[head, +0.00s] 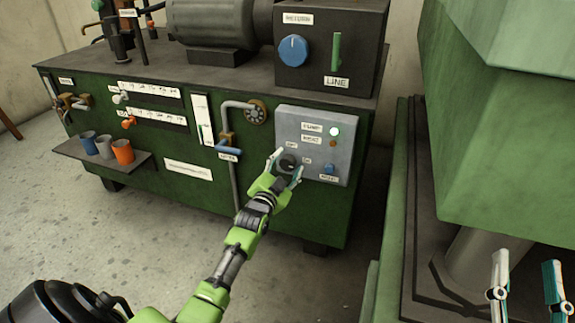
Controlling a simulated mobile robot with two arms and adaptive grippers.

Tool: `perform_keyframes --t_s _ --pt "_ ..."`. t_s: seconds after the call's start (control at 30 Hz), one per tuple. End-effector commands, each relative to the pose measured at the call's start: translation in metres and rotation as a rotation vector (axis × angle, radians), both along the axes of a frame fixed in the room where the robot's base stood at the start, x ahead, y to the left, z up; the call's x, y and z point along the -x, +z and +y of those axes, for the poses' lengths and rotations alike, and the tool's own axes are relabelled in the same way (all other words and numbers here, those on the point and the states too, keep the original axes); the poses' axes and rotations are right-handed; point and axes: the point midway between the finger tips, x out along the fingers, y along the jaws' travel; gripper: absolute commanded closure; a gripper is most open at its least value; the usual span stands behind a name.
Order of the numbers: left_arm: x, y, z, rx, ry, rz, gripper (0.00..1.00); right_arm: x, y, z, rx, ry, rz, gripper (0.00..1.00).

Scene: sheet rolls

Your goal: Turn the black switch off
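The black switch (288,161) is a round dark knob on the grey control box (342,128) fixed to the front of the green machine. My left gripper (286,165) is at the switch, with one finger on each side of it. Its fingers are apart around the knob; whether they touch it is too small to tell. The labels beside the knob are too small to read surely. My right gripper (525,285) is open and empty at the lower right, away from the box.
The box also has a lit white-green lamp (334,131) and a blue button (329,169). A black box above has a blue knob (293,51) and a green lever (337,50). Cups stand on a shelf (75,151) at left. A large green machine (500,140) fills the right.

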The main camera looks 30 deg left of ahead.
Motion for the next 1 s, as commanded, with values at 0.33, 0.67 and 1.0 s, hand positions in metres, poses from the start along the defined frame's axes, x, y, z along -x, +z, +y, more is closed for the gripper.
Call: perform_keyframes --t_s 0.33,0.67,1.0 --pt "0.0 0.0 0.0 0.003 0.0 -0.001 0.88 0.0 0.0 0.0 0.001 0.0 0.003 0.6" --pt "0.0 0.001 0.0 0.092 0.0 -0.02 0.88 -0.011 -0.042 -0.003 0.056 -0.013 0.209 0.6" --pt "0.0 0.003 0.0 0.341 0.001 -0.08 0.88 0.008 -0.149 -0.023 0.183 -0.043 0.71 0.6"
